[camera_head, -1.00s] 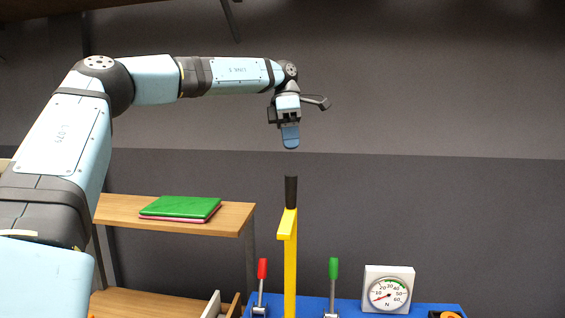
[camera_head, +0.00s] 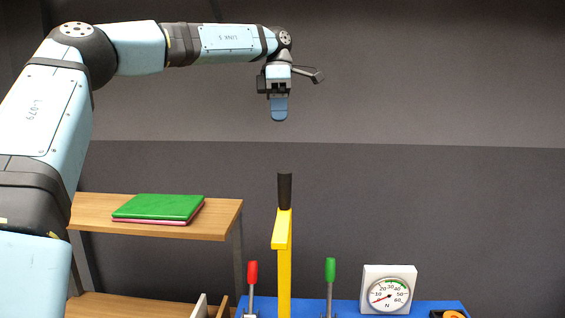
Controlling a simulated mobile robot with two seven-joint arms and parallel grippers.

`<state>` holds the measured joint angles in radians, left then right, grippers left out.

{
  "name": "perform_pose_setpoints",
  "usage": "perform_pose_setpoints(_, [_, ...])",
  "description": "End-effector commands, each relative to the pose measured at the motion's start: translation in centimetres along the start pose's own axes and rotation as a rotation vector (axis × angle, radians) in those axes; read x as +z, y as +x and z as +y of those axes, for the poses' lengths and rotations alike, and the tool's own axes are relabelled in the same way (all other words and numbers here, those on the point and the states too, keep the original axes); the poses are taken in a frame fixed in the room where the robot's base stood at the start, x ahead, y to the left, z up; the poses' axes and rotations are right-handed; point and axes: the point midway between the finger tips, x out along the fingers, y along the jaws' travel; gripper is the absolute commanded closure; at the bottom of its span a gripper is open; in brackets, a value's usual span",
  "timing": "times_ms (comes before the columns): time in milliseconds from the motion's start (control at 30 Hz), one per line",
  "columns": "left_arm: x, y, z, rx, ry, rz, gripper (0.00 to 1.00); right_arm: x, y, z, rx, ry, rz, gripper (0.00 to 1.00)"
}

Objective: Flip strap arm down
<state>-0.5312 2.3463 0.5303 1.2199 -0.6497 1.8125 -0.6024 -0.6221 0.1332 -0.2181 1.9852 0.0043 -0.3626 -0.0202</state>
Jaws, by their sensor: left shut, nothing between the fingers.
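The strap arm appears to be the upright yellow bar (camera_head: 283,265) with a black grip (camera_head: 284,191) on top; it stands vertical at the middle of the blue bench (camera_head: 345,307). My left gripper (camera_head: 279,112) is above the black grip, pointing down, with a clear gap between them. Its blue fingers are shut and hold nothing. The lower end of the bar is cut off by the picture's bottom edge. My right gripper is not in view.
A red-handled lever (camera_head: 252,273) and a green-handled lever (camera_head: 330,271) stand on either side of the bar. A dial gauge (camera_head: 388,289) is at right. A wooden shelf (camera_head: 215,217) at left holds green and pink books (camera_head: 160,207). The air around the gripper is clear.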

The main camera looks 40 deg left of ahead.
Motion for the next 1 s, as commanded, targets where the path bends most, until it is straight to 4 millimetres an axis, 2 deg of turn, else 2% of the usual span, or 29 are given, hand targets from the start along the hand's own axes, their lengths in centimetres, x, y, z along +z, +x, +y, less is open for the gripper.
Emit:
perform_pose_setpoints(167, [-0.1, 2.0, 0.0, -0.004, 0.001, 0.001, 1.00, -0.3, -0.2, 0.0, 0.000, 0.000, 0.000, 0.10])
perform_pose_setpoints(533, [-0.1, 9.7, -0.1, -0.005, 0.001, 0.002, 1.00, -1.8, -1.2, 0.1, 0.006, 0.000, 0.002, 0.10])
perform_pose_setpoints(733, [0.1, 11.0, -2.6, 0.000, 0.003, 0.001, 1.00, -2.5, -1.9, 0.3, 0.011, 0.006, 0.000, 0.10])
perform_pose_setpoints(1000, [0.2, 11.7, -3.5, 0.001, 0.001, 0.000, 1.00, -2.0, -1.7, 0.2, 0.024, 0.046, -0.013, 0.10])
